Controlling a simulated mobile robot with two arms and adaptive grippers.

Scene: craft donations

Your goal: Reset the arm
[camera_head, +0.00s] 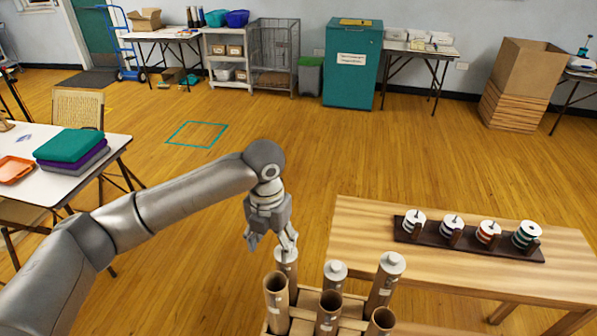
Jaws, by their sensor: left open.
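My left arm reaches in from the lower left, and its gripper (270,242) points down, open. It is over the back left of a wooden crate (301,299) that holds several upright cardboard tubes. A capped tube (287,263) stands just below the right fingertip; I cannot tell whether they touch. Another capped tube (335,272) and a taller capped tube (385,281) stand to the right. An open-topped tube (276,304) stands at the front left. My right gripper is not in view.
A wooden table (370,225) on the right bears a dark rack (467,240) of several spools. A white table (30,185) on the left bears folded cloths (72,146) and an orange tray (14,169). Open floor with a teal taped square (197,134) lies beyond.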

